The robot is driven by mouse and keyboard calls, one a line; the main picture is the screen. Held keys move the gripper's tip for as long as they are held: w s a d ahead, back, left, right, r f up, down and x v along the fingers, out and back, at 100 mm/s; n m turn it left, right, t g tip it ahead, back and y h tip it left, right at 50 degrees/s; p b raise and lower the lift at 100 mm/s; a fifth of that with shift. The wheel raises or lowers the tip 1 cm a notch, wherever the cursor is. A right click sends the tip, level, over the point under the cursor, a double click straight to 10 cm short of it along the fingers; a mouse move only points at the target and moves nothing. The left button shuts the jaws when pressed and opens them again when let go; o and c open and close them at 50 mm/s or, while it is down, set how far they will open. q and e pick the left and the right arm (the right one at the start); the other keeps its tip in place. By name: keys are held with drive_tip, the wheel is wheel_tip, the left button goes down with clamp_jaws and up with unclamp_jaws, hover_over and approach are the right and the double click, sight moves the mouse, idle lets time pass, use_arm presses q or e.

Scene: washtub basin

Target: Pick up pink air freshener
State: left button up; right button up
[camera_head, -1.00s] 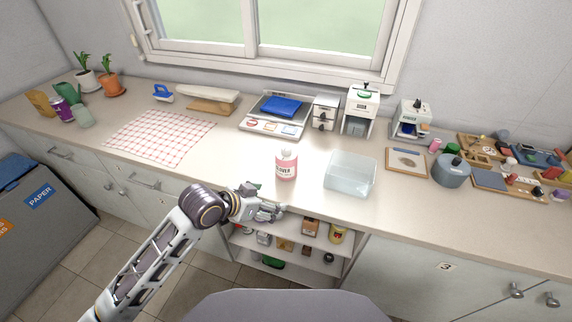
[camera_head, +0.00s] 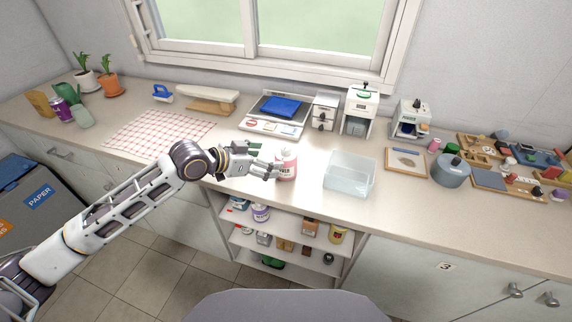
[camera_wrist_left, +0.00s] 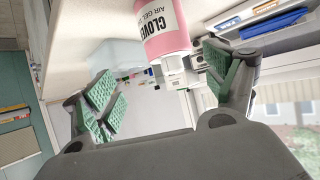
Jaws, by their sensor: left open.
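The pink air freshener (camera_head: 288,163) is a pink bottle with a white label and a pale cap, standing upright on the counter in the head view. My left gripper (camera_head: 268,164) is just left of it, with its fingers reaching toward the bottle and partly covering its left side. In the left wrist view the bottle (camera_wrist_left: 162,28) appears upside down, beyond the fingertips. My left gripper (camera_wrist_left: 165,95) is open there, its green pads wide apart with nothing between them. My right gripper does not show.
A clear basin (camera_head: 349,176) stands right of the bottle. A red-checked cloth (camera_head: 160,132) lies to the left. A tray with a blue item (camera_head: 281,107) sits behind. Open shelves (camera_head: 285,235) hold several items below the counter's front edge.

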sight(283, 154)
use_arm(q)
drive_tip(key=shift+w+a+r, duration=0.35)
drive_tip(key=shift+w+r, duration=0.1)
drive_tip(key=shift+w+d, duration=0.1)
drive_tip(key=shift+x, duration=4.25)
drive_tip(key=shift+p, duration=0.3)
drive_tip(key=shift+p+x, duration=0.3)
drive_tip(key=shift+x, duration=2.25)
drive_tip(key=shift+w, duration=0.1)
drive_tip(key=c, duration=1.2)
